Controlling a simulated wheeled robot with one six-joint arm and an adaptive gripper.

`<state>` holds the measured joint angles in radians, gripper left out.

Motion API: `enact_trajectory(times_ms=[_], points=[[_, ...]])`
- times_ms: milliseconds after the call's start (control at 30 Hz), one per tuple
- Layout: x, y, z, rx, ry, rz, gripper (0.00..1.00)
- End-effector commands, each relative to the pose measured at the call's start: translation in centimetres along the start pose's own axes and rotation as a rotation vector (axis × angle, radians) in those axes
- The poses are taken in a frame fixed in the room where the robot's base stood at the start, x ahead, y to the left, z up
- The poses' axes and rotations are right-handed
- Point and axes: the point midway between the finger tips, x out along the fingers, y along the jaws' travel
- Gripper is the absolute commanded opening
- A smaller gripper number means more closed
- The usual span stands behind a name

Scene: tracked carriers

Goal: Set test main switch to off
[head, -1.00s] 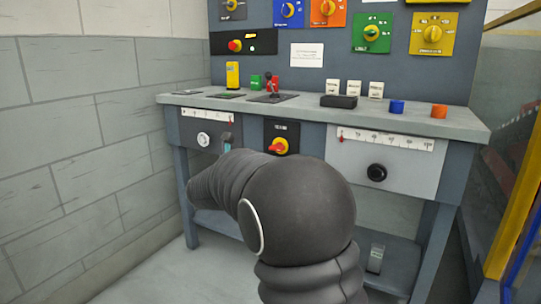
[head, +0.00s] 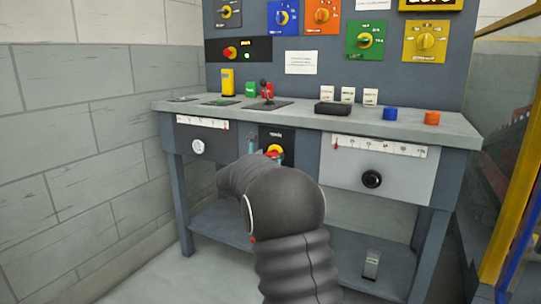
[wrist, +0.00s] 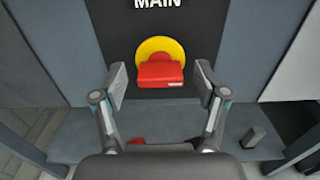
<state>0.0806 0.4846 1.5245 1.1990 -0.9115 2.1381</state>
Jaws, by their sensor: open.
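The test main switch has a red handle (wrist: 160,74) on a round yellow disc (wrist: 160,47), set in a black panel (wrist: 193,42) lettered "MAIN". In the wrist view the handle is a wide block lying level across the lower disc. In the head view the switch (head: 275,151) is on the bench front, partly covered by my arm. My gripper (wrist: 160,82) is open, with one finger at each side of the handle and gaps between. It holds nothing. The head view shows only a little of the gripper, beside the switch.
A left panel (head: 198,165) has a white knob and scale; a right panel (head: 345,170) has a black knob and scale. The bench top (head: 460,130) carries a joystick (head: 267,92), buttons and coloured caps. Rotary switches fill the board above. A lower shelf (head: 215,225) runs beneath.

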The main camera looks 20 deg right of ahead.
Motion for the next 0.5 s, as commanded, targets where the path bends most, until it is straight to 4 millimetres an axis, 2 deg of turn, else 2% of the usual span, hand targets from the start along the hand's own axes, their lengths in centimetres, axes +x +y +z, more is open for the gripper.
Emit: enact_trajectory(times_ms=[133, 433, 467, 500], points=[[0.92, -0.01, -0.01, -0.001, 0.0, 0.0, 0.73], [1.09, -0.01, -0.01, -0.001, 0.0, 0.001, 0.73], [1.08, -0.02, -0.01, -0.001, 0.0, 0.001, 0.68], [1.08, -0.01, -0.01, -0.001, 0.0, 0.001, 0.58]])
